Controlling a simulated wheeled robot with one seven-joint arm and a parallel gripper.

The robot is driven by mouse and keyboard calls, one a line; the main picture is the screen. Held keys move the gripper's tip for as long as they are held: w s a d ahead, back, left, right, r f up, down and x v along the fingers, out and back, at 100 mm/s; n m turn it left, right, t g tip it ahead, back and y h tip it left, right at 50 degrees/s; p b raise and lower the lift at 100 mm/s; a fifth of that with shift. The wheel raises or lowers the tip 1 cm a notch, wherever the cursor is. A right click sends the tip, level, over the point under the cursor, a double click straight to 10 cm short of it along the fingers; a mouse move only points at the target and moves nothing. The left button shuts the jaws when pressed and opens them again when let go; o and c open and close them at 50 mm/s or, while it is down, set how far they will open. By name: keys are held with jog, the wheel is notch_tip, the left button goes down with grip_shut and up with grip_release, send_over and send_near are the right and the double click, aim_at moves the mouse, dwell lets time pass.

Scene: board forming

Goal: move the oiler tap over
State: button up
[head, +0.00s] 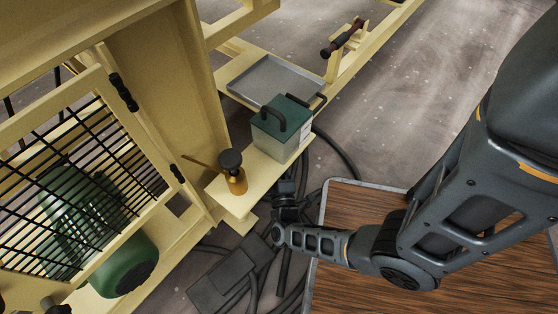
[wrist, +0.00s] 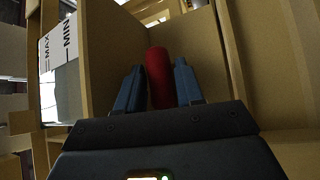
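In the wrist view a red cylindrical grip (wrist: 159,80), perhaps the oiler tap's handle, stands upright between the two blue fingers of my gripper (wrist: 160,68). The fingers lie close along both sides of it; whether they press on it cannot be told. In the head view my gripper (head: 286,188) is dark and low beside the cream shelf (head: 238,204), just below the green-lidded oil reservoir (head: 278,138). The red grip is hidden there. A brass fitting with a black knob (head: 233,172) and a thin rod stands on the shelf, left of the reservoir.
The reservoir's MAX/MIN gauge (wrist: 62,60) is at the left in the wrist view, with cream walls around. A grey tray (head: 272,80) lies behind the reservoir. Black cables (head: 338,150) lie on the floor. A wood-topped surface (head: 345,210) is at the right, under my arm.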

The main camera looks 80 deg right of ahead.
jog(key=shift+c, duration=0.2)
grip_shut()
